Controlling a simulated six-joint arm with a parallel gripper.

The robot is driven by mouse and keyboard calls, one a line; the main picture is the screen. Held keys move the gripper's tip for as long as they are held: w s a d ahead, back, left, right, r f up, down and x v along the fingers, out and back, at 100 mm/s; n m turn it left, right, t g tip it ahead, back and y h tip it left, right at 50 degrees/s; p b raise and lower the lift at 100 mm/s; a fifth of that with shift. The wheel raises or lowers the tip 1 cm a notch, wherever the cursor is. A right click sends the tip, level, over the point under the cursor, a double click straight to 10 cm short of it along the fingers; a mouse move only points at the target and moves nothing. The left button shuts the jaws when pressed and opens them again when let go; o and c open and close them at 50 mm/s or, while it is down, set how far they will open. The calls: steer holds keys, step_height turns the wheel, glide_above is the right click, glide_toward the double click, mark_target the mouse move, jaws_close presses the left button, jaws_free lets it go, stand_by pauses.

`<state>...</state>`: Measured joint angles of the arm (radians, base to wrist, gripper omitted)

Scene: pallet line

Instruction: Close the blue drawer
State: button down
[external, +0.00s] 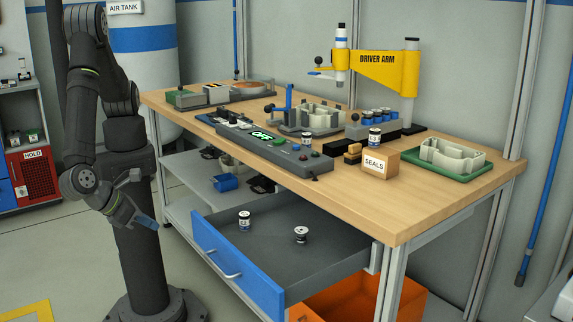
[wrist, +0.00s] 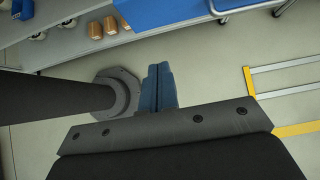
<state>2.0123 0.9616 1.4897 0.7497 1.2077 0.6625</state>
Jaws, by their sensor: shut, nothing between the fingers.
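The blue drawer (external: 237,266) under the workbench is pulled out. Its front has a pale bar handle (external: 224,262), and its grey tray holds two small dark-and-white canisters, one at the left (external: 244,221) and one at the right (external: 301,234). My gripper (external: 147,222) hangs to the left of the drawer front, apart from it, with its blue fingers pointing down. In the wrist view the fingers (wrist: 158,82) are together and empty. A blue panel with a handle, which looks like the drawer front (wrist: 165,12), shows at the top edge of that view.
The wooden benchtop (external: 440,205) carries a control box, fixtures, a SEALS box (external: 375,164) and a yellow driver arm (external: 375,68). An orange bin (external: 360,295) stands under the drawer. A lower shelf holds a small blue bin (external: 224,182). Open floor lies before the drawer.

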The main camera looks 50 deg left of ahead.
mark_target(276, 215)
steer(key=x, duration=0.3)
steer(key=w+r+x, duration=0.1)
steer(key=x, duration=0.7)
steer(key=shift+w+r, duration=0.1)
steer(key=shift+w, duration=0.75)
steer(key=shift+w, duration=0.1)
steer(key=w, duration=2.7)
steer(key=shift+w, duration=0.4)
steer(key=shift+r, duration=0.1)
